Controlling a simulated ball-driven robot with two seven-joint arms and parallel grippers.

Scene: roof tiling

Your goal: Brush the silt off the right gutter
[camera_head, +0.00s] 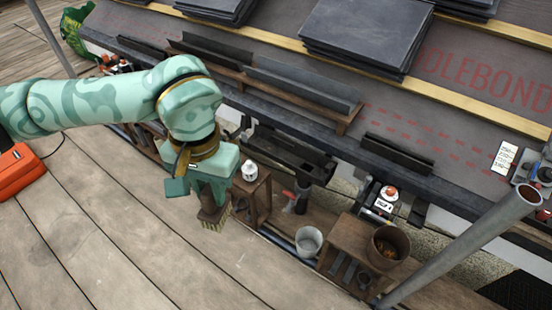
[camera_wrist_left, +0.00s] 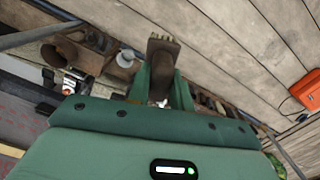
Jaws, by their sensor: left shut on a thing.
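My left gripper (camera_head: 211,190) is shut on a brush (camera_head: 214,216) with a wooden body and pale bristles, held above the plank deck with the bristles down. The left wrist view also shows the brush (camera_wrist_left: 163,47) between the two green fingers (camera_wrist_left: 161,90). A dark gutter trough (camera_head: 285,152) runs below the roof edge, to the right of the gripper and apart from the brush. I cannot tell from these frames which stretch is the right gutter, or make out silt in it. My right gripper is not in view.
Below the eaves stand a metal bucket (camera_head: 308,243) and a wooden crate (camera_head: 354,246) with a brown pot (camera_head: 389,246). A grey pole (camera_head: 460,247) slants across the right. Slate stacks (camera_head: 366,34) lie on the roof. The plank deck (camera_head: 110,220) is mostly clear; an orange case (camera_head: 18,172) lies left.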

